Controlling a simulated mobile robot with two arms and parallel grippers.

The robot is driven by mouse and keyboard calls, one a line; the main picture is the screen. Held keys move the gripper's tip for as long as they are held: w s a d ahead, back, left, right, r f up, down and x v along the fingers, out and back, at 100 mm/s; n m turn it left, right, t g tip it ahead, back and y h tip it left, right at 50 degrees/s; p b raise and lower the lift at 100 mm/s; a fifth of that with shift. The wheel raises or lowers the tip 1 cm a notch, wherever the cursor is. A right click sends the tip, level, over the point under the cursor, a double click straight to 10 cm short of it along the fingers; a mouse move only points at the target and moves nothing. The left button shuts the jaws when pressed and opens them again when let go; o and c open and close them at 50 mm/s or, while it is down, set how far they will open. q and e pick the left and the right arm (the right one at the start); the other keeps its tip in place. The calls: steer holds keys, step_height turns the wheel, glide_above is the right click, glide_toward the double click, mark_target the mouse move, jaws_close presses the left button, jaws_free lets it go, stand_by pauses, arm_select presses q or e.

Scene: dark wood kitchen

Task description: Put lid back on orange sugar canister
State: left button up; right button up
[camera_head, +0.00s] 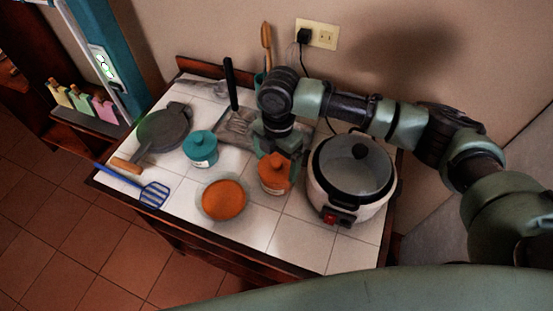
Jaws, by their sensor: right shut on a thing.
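The orange sugar canister (273,184) stands upright on the white tiled top, left of the rice cooker, with a pale label on its front. Its orange lid (273,167) is at the canister's mouth; I cannot tell whether it is fully seated or slightly above. My right gripper (279,153) points down from above and is shut on the lid, at its top; the fingertips are partly hidden. My left gripper is not in view.
A rice cooker (352,180) stands close on the right. Utensils (235,110) are behind. Bare tiles show in front.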

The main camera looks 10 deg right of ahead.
steer(key=shift+p, duration=0.4)
stand_by(0.7)
stand_by(0.3)
steer(key=o, duration=1.1)
steer(key=shift+r+p, duration=3.5)
steer(key=shift+p, duration=0.2)
jaws_close()
